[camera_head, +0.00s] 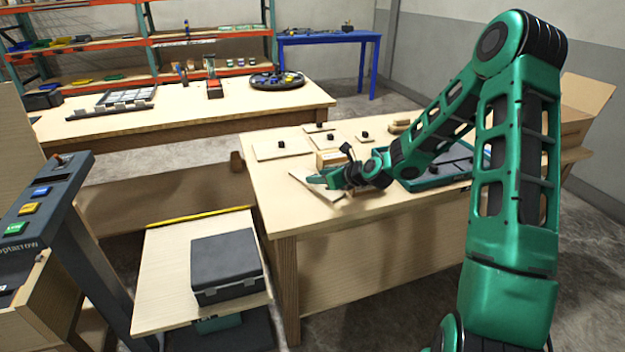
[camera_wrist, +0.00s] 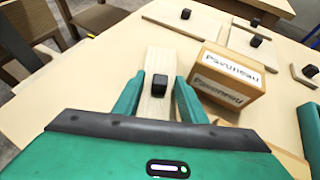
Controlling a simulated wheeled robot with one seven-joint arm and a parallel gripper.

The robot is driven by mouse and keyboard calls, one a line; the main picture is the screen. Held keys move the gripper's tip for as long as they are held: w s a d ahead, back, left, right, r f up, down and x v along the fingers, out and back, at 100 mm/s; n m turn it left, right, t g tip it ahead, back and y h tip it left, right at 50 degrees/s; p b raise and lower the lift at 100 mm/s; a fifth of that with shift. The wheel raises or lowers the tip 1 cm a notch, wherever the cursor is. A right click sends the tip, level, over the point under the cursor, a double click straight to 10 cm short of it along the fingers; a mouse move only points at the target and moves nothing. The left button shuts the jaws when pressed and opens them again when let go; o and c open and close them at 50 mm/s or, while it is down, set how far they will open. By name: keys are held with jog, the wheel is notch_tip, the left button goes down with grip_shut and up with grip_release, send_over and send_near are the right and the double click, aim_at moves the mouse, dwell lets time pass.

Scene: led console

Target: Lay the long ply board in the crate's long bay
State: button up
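A long, narrow ply board (camera_head: 307,183) with a black knob lies near the front left edge of the bench, partly hidden by my gripper (camera_head: 325,181). In the wrist view the board (camera_wrist: 156,62) runs away between my fingers, its knob in the middle. My gripper (camera_wrist: 159,85) is open, one finger on each side of the knob with a gap at both. The teal crate (camera_head: 432,183) stands to the right on the same bench. My arm hides part of it, and I cannot make out which bay is the long one.
A labelled cardboard box (camera_wrist: 228,78) stands close to the right finger; it also shows in the head view (camera_head: 330,159). Several other knobbed boards (camera_head: 270,151) lie behind it. A grey case (camera_head: 226,262) sits on a lower, pale surface at the left.

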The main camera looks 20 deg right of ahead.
jog(key=v, duration=1)
jog(key=shift+s+d+r, duration=0.1)
jog(key=shift+s, duration=0.05)
jog(key=shift+v, duration=0.8)
jog(key=shift+s, duration=0.1)
